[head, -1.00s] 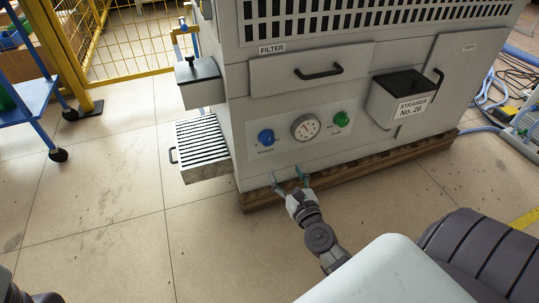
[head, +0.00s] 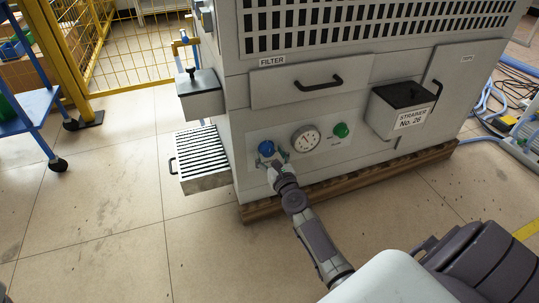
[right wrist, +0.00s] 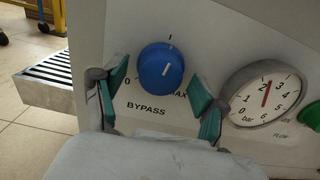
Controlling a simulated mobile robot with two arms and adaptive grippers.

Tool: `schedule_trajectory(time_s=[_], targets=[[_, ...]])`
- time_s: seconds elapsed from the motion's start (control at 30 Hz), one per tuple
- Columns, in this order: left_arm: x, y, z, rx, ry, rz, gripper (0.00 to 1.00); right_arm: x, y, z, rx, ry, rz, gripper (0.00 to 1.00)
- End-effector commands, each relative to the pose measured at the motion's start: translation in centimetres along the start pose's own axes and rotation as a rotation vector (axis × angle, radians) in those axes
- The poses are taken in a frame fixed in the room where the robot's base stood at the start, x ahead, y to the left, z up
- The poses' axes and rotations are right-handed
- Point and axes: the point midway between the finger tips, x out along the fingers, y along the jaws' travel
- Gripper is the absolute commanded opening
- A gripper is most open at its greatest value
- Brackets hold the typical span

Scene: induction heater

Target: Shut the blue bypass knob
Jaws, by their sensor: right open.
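The blue bypass knob (head: 266,148) is on the front panel of the grey machine, left of the pressure gauge. In the right wrist view the knob (right wrist: 161,68) is large, with a white pointer line tilted slightly right of straight up. The label BYPASS sits below it, with 0 at lower left and MAX at lower right. My right gripper (head: 271,162) is at the panel by the knob. Its teal-padded fingers (right wrist: 161,98) are open, one on each side and a little below the knob, and not visibly touching it.
The gauge (right wrist: 268,92) and the green flow knob (head: 341,130) are right of the blue knob. A slatted tray (head: 203,158) sticks out at the machine's left. The floor in front is clear.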

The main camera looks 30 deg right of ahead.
Motion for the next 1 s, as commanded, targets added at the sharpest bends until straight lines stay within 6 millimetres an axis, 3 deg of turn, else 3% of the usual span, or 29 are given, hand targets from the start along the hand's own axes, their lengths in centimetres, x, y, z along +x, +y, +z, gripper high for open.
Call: schedule_trajectory(time_s=[0.2, 0.53, 1.0], targets=[[0.08, 0.0, -0.07, 0.0, 0.002, 0.0, 0.4, 0.0, 0.0, 0.02, 0.0, 0.0, 0.0, 0.68], [0.09, -0.04, -0.08, 0.0, 0.002, -0.003, 0.4, -0.02, 0.01, 0.01, 0.0, 0.0, 0.0, 0.13], [0.1, -0.08, -0.05, 0.0, -0.002, -0.006, 0.4, -0.03, -0.01, 0.03, -0.121, 0.0, 0.001, 0.12]])
